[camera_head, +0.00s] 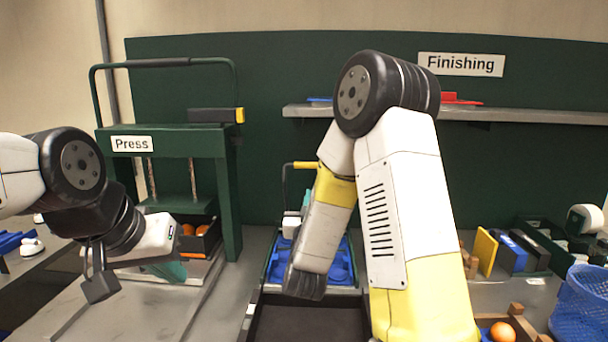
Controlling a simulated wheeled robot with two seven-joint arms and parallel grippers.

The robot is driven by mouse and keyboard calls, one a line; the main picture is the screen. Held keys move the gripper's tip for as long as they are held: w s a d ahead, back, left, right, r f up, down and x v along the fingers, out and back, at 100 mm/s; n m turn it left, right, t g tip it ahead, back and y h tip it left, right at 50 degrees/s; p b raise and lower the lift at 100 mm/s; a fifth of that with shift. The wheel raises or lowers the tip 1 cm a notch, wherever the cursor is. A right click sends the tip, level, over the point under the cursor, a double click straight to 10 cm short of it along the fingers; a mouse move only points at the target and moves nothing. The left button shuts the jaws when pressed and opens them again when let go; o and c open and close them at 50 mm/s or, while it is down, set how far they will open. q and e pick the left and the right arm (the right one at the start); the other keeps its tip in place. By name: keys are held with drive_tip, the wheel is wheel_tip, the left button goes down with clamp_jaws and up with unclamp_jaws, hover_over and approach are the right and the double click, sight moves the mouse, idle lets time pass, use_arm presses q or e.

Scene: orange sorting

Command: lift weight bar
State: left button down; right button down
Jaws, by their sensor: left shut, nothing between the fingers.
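The dark green press (165,143) stands at the back left with a "Press" label. A bar with a black grip (158,63) arches over its top. A black block with a yellow end (216,115) lies on the press top. I cannot tell which of these is the weight bar. My left gripper (98,284) is shut and empty, low in front of the press and apart from both bars. My right arm crosses the middle and ends in a dark tip (305,285) pointing down over the bench. Its jaws cannot be made out.
A black crate of oranges (200,243) sits under the press. A blue tray (343,262) is partly hidden behind my right arm. A shelf (540,116) runs along the back wall. A blue basket (583,303) and an orange (502,332) are at the lower right.

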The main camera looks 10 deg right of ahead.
sight(312, 167)
drive_tip(key=x, duration=1.2)
drive_tip(key=shift+w, duration=0.1)
drive_tip(key=w+d+r+g, duration=0.2)
drive_tip(key=w+r, duration=0.1)
drive_tip(key=w, duration=0.5)
drive_tip(key=shift+s+f, duration=0.1)
drive_tip(key=shift+s, duration=0.05)
